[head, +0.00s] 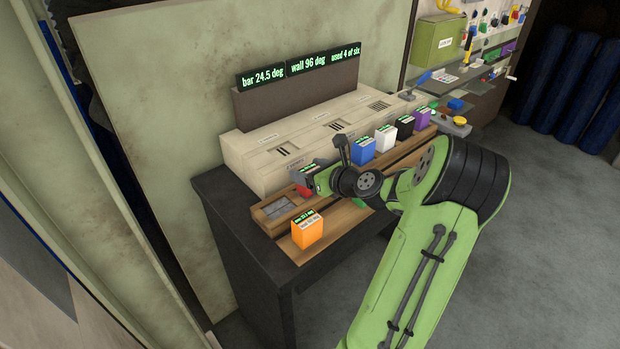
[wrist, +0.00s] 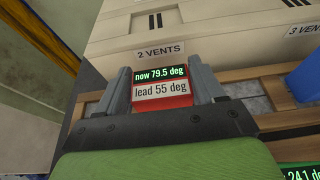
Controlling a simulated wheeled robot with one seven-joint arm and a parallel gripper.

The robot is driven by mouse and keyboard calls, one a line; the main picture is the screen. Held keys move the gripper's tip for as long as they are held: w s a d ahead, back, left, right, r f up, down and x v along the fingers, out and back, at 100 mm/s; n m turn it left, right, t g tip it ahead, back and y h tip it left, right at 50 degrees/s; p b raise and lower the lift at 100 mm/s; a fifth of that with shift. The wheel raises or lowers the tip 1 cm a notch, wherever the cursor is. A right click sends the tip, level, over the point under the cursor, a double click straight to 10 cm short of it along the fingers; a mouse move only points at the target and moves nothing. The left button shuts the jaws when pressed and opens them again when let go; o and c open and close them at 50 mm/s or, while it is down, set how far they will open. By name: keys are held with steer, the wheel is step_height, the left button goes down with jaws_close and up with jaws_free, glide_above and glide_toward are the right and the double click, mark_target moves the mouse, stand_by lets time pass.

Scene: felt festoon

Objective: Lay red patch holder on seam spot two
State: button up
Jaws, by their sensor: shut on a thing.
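The red patch holder (wrist: 163,101) is between the two fingers of my gripper (wrist: 160,84), in the middle of the wrist view. Its labels read "now 79.5 deg" and "lead 55 deg". In the head view my gripper (head: 312,179) is over the left part of the wooden bench strip, and a bit of the red holder (head: 304,191) shows under it. The holder is in front of the cream unit section marked "2 VENTS" (wrist: 160,50). Whether it touches the wood is hidden. No seam spot carries a readable number.
An orange holder (head: 307,232) stands at the near left. Blue (head: 363,151), white (head: 385,138), black (head: 404,127) and purple (head: 422,117) holders stand along the strip to the right. The display (head: 300,66) reads bar 24.5 deg, wall 96 deg, used 4 of six.

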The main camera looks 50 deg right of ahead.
steer(key=o, duration=1.3)
steer(key=shift+c, duration=0.2)
steer(key=p+v, duration=0.4)
steer(key=v, duration=0.8)
steer(key=w+a+n+g+y, duration=0.2)
steer(key=a+n+g, duration=0.2)
steer(key=a+n, duration=0.55)
steer(key=w+a+n+g+y, duration=0.1)
steer(key=w+a+n+g, duration=0.2)
steer(key=a+n, duration=0.7)
steer(key=s+a+r+n, duration=0.2)
steer(key=s+a+n, duration=0.3)
steer(key=s+n, duration=0.2)
steer(key=s+a+r+n+g+h, duration=0.1)
steer(key=s+a+r+n, duration=0.2)
steer(key=s+a+n, duration=0.3)
steer(key=s+n, duration=0.1)
steer(key=n, duration=0.3)
steer(key=shift+a+n+h+b, duration=0.3)
steer(key=shift+n, duration=0.05)
